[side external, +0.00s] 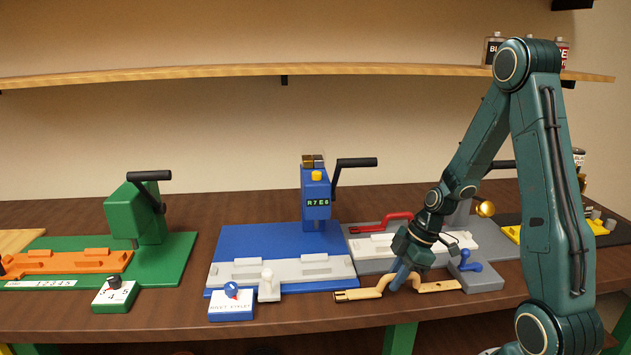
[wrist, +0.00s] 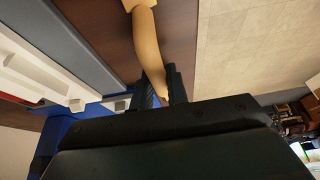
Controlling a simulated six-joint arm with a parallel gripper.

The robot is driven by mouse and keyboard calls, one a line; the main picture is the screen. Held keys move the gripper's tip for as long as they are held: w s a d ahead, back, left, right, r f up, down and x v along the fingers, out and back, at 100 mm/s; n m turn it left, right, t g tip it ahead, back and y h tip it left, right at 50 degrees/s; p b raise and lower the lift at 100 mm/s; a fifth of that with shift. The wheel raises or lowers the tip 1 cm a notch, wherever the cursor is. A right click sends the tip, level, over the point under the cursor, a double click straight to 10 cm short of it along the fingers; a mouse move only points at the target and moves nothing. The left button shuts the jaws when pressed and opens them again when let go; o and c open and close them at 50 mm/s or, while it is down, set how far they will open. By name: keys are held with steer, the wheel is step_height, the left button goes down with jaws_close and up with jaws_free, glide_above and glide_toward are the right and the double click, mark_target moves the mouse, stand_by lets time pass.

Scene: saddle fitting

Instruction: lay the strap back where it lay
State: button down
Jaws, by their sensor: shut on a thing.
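The strap (side external: 371,293) is a tan, bent strip low over the front of the workbench, in front of the grey station. Its left end shows a dark detail, and its right part (side external: 437,287) reaches toward the grey station's front edge. My gripper (side external: 393,284) is shut on the strap near its middle, pointing down. In the wrist view the strap (wrist: 148,40) runs up from between the dark jaws (wrist: 163,92). I cannot tell whether the strap touches the bench.
A grey station (side external: 372,262) with a red handle (side external: 382,220) and a blue lever (side external: 469,262) stands behind the strap. A blue press (side external: 316,200) with a blue dial box (side external: 231,306) is to the left, and a green press (side external: 135,217) further left. Bare bench (side external: 170,319) lies along the front.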

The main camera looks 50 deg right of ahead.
steer(key=shift+f, duration=0.3)
steer(key=shift+f, duration=0.1)
steer(key=c, duration=1.4)
jaws_free()
steer(key=shift+v, duration=6.15)
